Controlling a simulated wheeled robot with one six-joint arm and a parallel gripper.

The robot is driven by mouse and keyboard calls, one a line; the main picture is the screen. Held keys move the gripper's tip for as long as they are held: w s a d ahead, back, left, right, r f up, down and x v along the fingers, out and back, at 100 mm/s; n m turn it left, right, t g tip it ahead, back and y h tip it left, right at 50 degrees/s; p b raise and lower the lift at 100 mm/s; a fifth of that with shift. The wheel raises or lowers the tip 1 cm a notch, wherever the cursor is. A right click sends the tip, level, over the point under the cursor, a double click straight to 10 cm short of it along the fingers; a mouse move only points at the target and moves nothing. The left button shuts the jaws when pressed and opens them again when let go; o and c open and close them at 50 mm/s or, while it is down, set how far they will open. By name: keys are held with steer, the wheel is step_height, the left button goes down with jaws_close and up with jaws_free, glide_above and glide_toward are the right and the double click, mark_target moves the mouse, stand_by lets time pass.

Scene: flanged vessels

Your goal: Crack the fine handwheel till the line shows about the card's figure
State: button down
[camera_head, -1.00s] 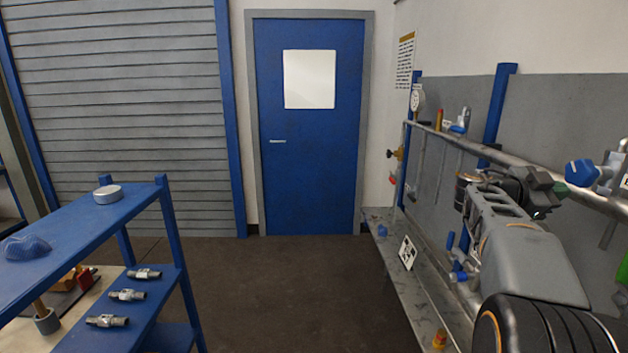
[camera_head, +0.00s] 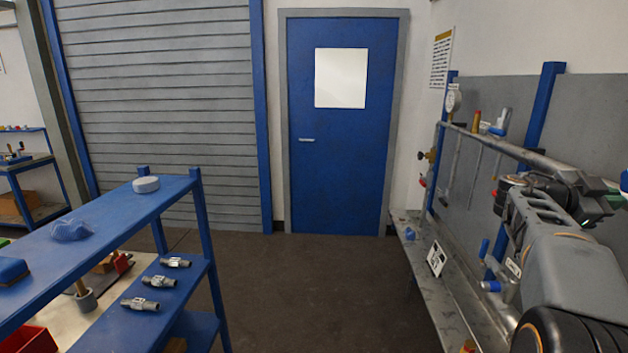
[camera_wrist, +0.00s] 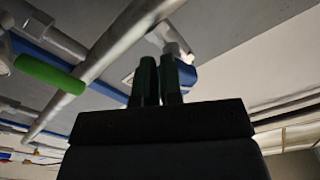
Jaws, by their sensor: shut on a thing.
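A blue handwheel (camera_head: 625,181) shows at the right edge of the head view, on the pipe rail. In the wrist view, blue (camera_wrist: 188,74) shows close behind my fingertips, below a pale fitting. My gripper (camera_wrist: 160,78) has green fingers close together, shut on what looks like this handwheel; the contact is largely hidden.
The metal bench (camera_head: 434,302) runs under the rail. A grey pipe (camera_wrist: 115,45) and a green sleeve (camera_wrist: 50,74) lie near my fingers. A blue shelf (camera_head: 120,225) with several metal fittings stands left. Floor between is clear.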

steer(key=shift+w+d+r+b, duration=0.2)
steer(key=shift+w+r+b, duration=0.3)
steer(key=shift+b, duration=1.75)
steer(key=shift+w+r+b, duration=0.35)
steer(key=shift+w+b, duration=0.1)
steer(key=shift+b, duration=0.15)
steer(key=shift+w+f+b, duration=0.2)
steer(key=shift+f+b, duration=0.05)
steer(key=shift+b, duration=0.1)
steer(key=a+b, duration=0.2)
steer(key=a, duration=0.1)
steer(key=a+b, duration=0.1)
steer(key=a, duration=0.1)
steer(key=shift+w+a+f, duration=0.15)
steer(key=shift+w+f, duration=0.05)
steer(key=shift+w, duration=0.2)
